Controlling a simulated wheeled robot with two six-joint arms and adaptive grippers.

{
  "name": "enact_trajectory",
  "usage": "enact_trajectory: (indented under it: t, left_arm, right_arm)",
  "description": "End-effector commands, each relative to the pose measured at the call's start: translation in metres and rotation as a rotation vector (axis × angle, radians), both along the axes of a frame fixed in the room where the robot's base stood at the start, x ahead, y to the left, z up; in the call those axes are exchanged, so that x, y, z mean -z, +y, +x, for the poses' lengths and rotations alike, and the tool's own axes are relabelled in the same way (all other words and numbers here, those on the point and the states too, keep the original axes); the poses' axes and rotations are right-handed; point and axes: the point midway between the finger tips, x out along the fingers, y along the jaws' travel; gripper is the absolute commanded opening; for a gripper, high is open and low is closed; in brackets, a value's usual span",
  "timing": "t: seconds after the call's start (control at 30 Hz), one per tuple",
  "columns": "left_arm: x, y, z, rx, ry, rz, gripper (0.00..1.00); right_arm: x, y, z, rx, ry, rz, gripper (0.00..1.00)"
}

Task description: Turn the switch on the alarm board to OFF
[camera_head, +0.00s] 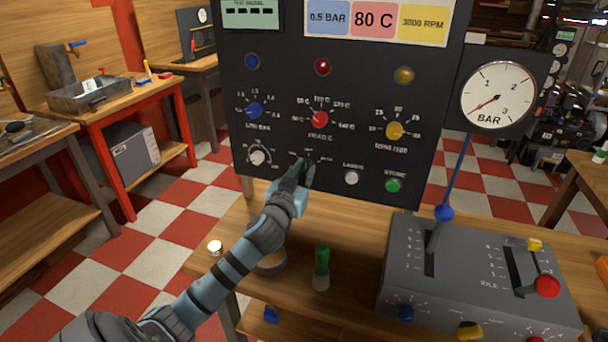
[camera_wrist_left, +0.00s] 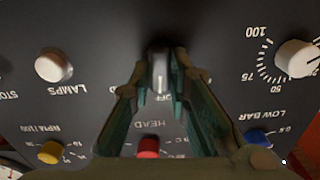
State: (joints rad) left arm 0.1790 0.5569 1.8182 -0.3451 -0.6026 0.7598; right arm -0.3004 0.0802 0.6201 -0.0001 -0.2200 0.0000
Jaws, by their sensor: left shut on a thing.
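The alarm board (camera_head: 270,90) is a dark upright panel at the back of the bench. My left gripper (camera_head: 302,172) reaches up to its lower middle part and is shut on a small switch there. In the left wrist view, which shows the board upside down, the grey switch (camera_wrist_left: 159,72) sits between the two fingertips of the left gripper (camera_wrist_left: 160,82). The OFF label shows right by the switch, and the switch's light bar looks lined up toward it. In the head view the gripper hides most of the switch. My right gripper is not in view.
Close by are a white knob (camera_head: 257,157), the LAMPS button (camera_head: 351,177) and the green STORE button (camera_head: 392,185). Blue, red (camera_head: 319,119) and yellow knobs sit above. A green-capped thing (camera_head: 321,268) stands on the bench, and a grey lever box (camera_head: 470,290) is to the right.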

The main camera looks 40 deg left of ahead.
Motion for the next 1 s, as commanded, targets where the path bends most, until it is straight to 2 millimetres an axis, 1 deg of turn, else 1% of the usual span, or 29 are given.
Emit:
enact_trajectory:
  t: [0.03, 0.23, 0.7, 0.73, 0.83, 1.0]
  left_arm:
    - [0.004, 0.0002, -0.0005, -0.002, 0.001, -0.021, 0.0]
    - [0.0041, 0.0003, -0.0005, -0.002, -0.016, -0.074, 0.0]
    - [0.0045, 0.0003, -0.0006, -0.002, -0.02, -0.087, 0.0]
    - [0.0045, 0.0003, -0.0007, -0.002, -0.02, -0.087, 0.2]
    - [0.0036, 0.0001, -0.0006, -0.002, -0.022, -0.087, 0.36]
    - [0.0022, 0.0001, -0.0002, 0.0, -0.024, -0.084, 0.37]
  right_arm:
    - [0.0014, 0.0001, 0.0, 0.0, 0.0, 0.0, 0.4]
    - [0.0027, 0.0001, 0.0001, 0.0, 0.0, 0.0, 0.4]
    - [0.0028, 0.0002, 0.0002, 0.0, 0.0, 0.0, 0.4]
    - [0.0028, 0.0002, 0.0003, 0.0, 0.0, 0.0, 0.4]
    - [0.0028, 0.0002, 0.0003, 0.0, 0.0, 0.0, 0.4]
    - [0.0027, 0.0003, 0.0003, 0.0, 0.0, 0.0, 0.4]
